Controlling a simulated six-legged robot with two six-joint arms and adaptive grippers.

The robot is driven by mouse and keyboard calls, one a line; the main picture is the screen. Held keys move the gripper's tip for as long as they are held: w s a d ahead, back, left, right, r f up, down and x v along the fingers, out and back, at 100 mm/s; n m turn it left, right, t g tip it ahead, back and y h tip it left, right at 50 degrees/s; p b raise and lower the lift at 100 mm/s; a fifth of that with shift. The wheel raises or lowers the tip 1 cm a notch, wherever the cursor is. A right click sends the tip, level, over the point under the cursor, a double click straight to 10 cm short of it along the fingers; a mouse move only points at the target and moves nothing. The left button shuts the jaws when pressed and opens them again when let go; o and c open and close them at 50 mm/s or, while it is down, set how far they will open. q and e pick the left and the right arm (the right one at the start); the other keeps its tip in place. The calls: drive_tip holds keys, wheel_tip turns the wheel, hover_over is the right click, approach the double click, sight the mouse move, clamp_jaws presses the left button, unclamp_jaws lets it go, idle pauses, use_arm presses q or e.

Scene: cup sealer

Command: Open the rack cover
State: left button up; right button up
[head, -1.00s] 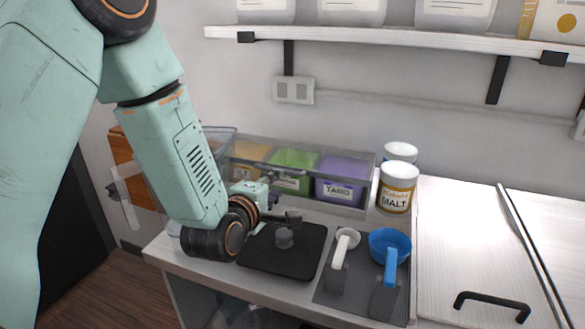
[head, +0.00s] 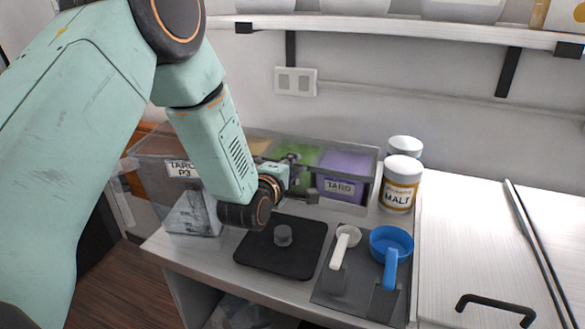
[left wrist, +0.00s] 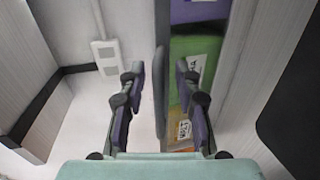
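The clear rack (head: 345,205) stands against the wall, with yellow, green and purple sections behind its see-through front. Its transparent cover is hard to separate from the rest of the clear plastic. My left gripper (head: 307,185) is at the front of the rack, by the green and purple sections. In the left wrist view, the left gripper (left wrist: 160,72) is open, its fingers on either side of a thin grey edge (left wrist: 160,100). That edge seems to belong to the rack or cover; contact with it cannot be made out. My right gripper is not in view.
A black mat (head: 270,258) with a grey knob lies in front of the rack. A white scoop (head: 341,250) and a blue scoop (head: 391,245) are to its right. The malt jar (head: 400,185) stands close to the rack's right end. A shelf (head: 440,35) hangs above.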

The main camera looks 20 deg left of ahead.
use_arm(q)
drive_tip(key=shift+s+a+r, duration=0.2)
drive_tip(key=shift+s+a, duration=0.1)
drive_tip(key=shift+w+d+f, duration=0.2)
drive_tip(key=shift+w, duration=0.2)
drive_tip(key=c, duration=0.4)
drive_tip(key=shift+c, duration=0.5)
drive_tip(key=shift+s+a, duration=0.1)
drive_tip(key=shift+s, duration=0.05)
clamp_jaws()
